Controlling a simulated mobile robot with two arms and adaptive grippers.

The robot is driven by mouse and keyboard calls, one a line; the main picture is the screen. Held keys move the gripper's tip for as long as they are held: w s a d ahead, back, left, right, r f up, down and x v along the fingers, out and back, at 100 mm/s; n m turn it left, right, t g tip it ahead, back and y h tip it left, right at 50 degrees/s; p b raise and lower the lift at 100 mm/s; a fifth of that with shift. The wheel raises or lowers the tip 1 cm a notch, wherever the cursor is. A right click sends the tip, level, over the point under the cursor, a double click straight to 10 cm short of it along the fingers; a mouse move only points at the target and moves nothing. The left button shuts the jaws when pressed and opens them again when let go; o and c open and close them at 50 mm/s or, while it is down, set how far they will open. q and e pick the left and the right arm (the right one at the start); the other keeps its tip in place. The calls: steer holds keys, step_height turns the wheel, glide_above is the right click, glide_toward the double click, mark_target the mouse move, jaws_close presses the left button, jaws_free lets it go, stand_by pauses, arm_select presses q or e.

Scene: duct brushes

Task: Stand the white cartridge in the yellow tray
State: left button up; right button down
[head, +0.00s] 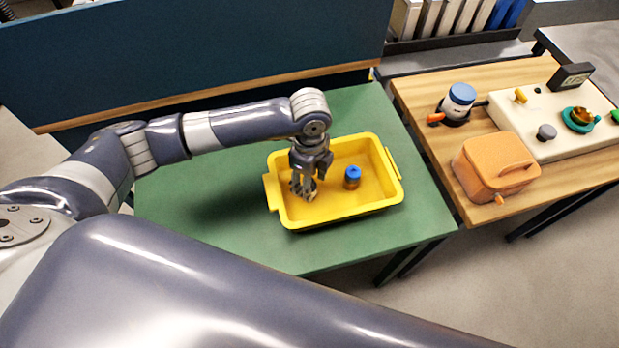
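The yellow tray (284,213) sits on the green table top. My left gripper (303,191) points down into the left part of the tray. Small pale patches show around its fingertips, but I cannot tell whether they are finger parts or a held thing. A white cylinder with a blue top (459,100), possibly the white cartridge, stands upright on the wooden table at the right. My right gripper is out of view.
The green table (230,235) is clear around the tray. On the wooden table (420,90) are an orange rounded box (495,168) and a cream panel (545,112) with knobs and a teal part. A dark blue partition (200,60) stands behind the green table.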

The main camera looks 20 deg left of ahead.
arm_select(q)
steer(key=shift+r, duration=0.45)
step_height(320, 180, up, 11)
steer(key=b, duration=0.1)
steer(key=shift+r, duration=0.2)
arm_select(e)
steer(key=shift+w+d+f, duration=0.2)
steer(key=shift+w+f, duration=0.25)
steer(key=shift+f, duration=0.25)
